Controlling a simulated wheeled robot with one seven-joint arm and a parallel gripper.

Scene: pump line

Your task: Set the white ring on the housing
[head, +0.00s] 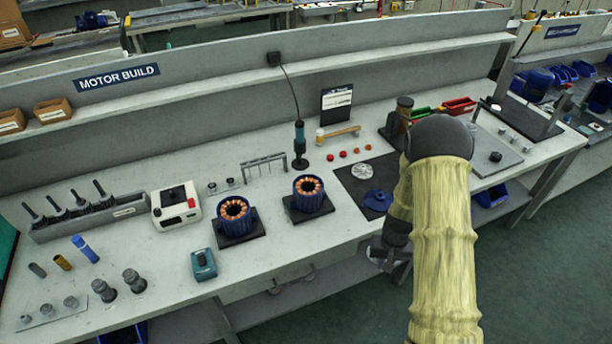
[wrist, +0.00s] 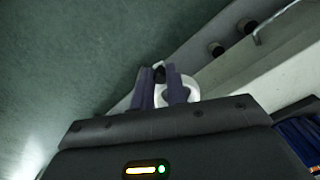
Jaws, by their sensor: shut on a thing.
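The white ring (wrist: 192,90) shows in the wrist view between and behind the fingers of my gripper (wrist: 160,82), which is shut on it. The fingers cover part of the ring. In the head view my gripper (head: 384,258) hangs at the front edge of the bench, partly behind my arm, and I cannot make out the ring there. Two blue finned housings with copper windings stand upright on dark square plates, the left housing (head: 236,221) and the right housing (head: 309,199). Both are well to the left of my gripper. I cannot tell which housing is meant.
A dark mat (head: 352,180) with a pale disc (head: 362,171) and a blue flanged part (head: 378,200) lies left of my arm. A black-and-teal tool (head: 299,145) hangs behind the housings. A teal device (head: 203,265) sits near the front edge. Open floor lies in front.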

